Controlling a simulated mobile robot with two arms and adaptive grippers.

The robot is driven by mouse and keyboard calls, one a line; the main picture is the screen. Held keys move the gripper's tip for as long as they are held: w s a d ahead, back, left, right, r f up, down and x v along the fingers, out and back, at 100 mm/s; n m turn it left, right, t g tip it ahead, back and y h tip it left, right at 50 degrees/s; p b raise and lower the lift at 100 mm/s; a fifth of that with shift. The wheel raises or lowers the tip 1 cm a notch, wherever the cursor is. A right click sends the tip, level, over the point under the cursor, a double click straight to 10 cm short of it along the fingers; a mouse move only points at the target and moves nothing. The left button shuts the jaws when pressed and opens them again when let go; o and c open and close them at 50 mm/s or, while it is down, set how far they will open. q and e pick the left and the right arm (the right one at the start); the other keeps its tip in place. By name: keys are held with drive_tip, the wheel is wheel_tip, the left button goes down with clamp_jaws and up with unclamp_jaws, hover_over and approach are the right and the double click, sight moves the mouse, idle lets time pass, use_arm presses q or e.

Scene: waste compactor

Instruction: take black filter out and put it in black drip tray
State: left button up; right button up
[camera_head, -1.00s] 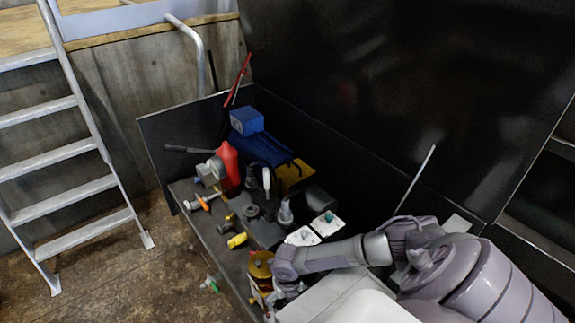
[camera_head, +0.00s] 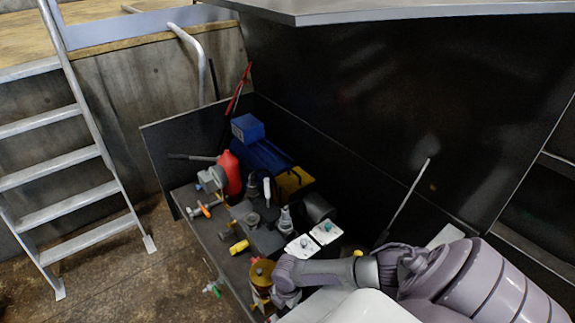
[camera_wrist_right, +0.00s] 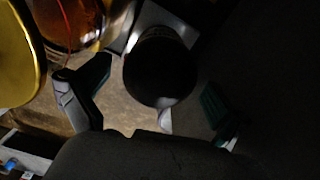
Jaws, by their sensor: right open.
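My right gripper (camera_head: 287,300) is at the near end of the workbench, beside a gold and amber vessel (camera_head: 261,273). In the right wrist view my gripper (camera_wrist_right: 155,105) is open, with its fingers apart. A black rounded cylinder (camera_wrist_right: 160,68), which looks like the black filter, lies between and beyond the fingers; I cannot tell whether either finger touches it. The amber vessel (camera_wrist_right: 70,22) with its yellow lid (camera_wrist_right: 18,55) is at the left there. I cannot make out the filter in the head view, and I cannot identify the black drip tray with certainty. My left gripper is out of view.
The bench holds a red can (camera_head: 230,172), a blue box (camera_head: 248,127), a yellow hammer-like tool (camera_head: 239,247) and white cards (camera_head: 326,231). A tall black panel (camera_head: 390,100) stands behind. A ladder (camera_head: 55,160) is at left, beside open floor.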

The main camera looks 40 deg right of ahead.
drive_tip(key=m+p, duration=0.1)
drive_tip(key=m, duration=0.2)
drive_tip(key=m+p, duration=0.1)
drive_tip(key=m, duration=0.2)
drive_tip(key=shift+a+r, duration=0.1)
drive_tip(key=shift+r, duration=0.1)
drive_tip(key=m, duration=0.2)
drive_tip(key=shift+f+m+p, duration=0.15)
drive_tip(key=shift+m+p, duration=0.15)
drive_tip(key=c, duration=1.2)
drive_tip(key=n+b, duration=0.1)
drive_tip(key=n, duration=0.2)
drive_tip(key=shift+w+f, duration=0.1)
drive_tip(key=shift+c, duration=0.2)
drive_tip(key=shift+n+b, duration=0.35)
drive_tip(key=shift+n, duration=0.85)
